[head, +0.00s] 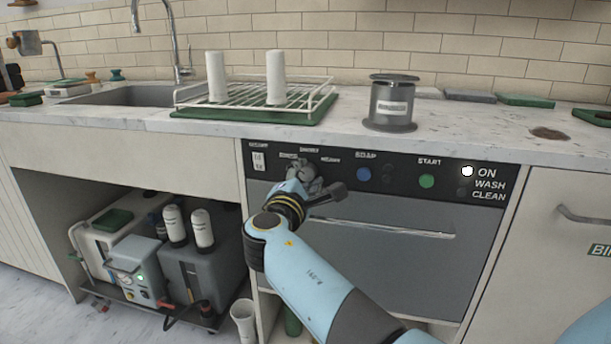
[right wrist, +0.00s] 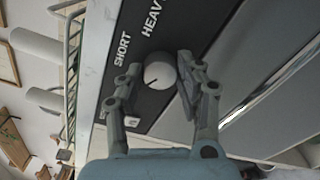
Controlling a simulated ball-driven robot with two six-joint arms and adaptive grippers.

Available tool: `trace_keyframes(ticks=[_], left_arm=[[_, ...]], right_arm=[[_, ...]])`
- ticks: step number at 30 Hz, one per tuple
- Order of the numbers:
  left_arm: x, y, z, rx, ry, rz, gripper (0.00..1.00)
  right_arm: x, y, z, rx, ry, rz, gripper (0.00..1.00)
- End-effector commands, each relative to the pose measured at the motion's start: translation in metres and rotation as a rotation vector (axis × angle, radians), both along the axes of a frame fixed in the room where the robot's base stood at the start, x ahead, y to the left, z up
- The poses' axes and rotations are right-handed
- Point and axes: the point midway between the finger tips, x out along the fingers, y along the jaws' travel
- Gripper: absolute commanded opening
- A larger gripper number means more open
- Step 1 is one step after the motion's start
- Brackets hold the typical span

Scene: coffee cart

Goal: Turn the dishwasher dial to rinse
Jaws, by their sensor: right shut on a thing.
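The dishwasher (head: 385,245) has a dark control panel at its top, under the counter. Its dial (right wrist: 158,71) is a round pale knob with a dark pointer line running toward the lower left in the right wrist view. The words SHORT and HEAVY show beside it there; I cannot read a rinse mark. My right gripper (right wrist: 162,76) is shut on the dial, one finger on each side. In the head view the same right gripper (head: 307,178) covers most of the dial. My left gripper is not in view.
A blue button (head: 363,174) and a green START button (head: 426,181) sit right of the dial. The white ON light (head: 467,171) is lit. The door handle (head: 385,229) runs below. A drying rack (head: 318,98) and a grey canister (head: 390,112) stand on the counter above.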

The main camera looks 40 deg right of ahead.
Motion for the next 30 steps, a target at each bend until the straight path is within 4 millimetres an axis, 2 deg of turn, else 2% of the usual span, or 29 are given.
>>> trace_keyframes(ticks=[8, 9, 14, 23, 26, 30], left_arm=[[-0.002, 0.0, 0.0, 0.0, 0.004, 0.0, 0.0], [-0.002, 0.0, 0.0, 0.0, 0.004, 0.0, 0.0], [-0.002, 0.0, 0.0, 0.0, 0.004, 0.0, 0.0], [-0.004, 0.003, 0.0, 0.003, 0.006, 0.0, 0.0], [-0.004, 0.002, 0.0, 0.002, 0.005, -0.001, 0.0], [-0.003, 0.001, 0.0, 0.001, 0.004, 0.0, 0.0]], right_arm=[[0.0, 0.001, -0.002, 0.003, 0.004, 0.002, 0.04], [0.0, 0.001, -0.002, 0.003, 0.004, 0.002, 0.38], [0.0, 0.001, -0.002, 0.002, 0.002, 0.002, 0.59], [0.0, 0.0, 0.002, 0.002, -0.001, 0.0, 0.59], [0.0, 0.0, 0.012, 0.003, -0.004, 0.0, 0.59], [0.0, 0.001, 0.041, 0.003, -0.007, 0.0, 0.59]])
